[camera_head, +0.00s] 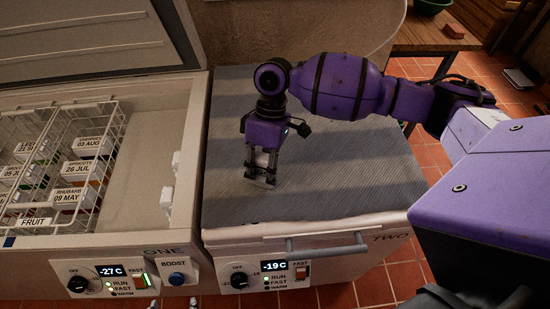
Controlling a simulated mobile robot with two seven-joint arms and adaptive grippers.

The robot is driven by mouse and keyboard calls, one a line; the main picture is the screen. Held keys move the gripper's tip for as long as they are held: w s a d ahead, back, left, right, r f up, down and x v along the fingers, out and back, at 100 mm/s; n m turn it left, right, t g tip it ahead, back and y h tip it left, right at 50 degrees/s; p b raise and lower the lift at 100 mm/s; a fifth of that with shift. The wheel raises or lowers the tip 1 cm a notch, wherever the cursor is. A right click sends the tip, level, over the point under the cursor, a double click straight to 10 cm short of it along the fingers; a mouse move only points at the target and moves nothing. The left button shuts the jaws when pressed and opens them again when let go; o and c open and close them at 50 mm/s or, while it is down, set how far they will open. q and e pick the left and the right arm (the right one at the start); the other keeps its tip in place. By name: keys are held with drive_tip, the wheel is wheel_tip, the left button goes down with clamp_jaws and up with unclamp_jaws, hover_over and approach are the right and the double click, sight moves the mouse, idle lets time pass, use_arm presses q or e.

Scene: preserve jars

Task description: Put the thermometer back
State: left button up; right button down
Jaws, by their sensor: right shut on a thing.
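My right gripper (261,172) points down over the dark grey lid of freezer TWO (335,185). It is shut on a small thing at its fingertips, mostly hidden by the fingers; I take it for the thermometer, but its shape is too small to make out. I cannot tell whether the held thing touches the lid. No other thermometer shows. Two small pale tips stick up at the bottom edge below freezer ONE; they may be my left gripper, but too little shows to tell.
Freezer ONE (186,180) stands open at left, with labelled jars in white wire baskets (112,185). Freezer TWO is shut, with a grey front handle (328,246). A wooden table (430,38) with a green bowl (431,5) is at back right. The lid around my gripper is clear.

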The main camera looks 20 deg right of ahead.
drive_tip(key=shift+f, duration=0.7)
idle(0.5)
drive_tip(key=c, duration=0.9)
unclamp_jaws()
drive_tip(key=v, duration=1.2)
drive_tip(key=shift+r, duration=0.15)
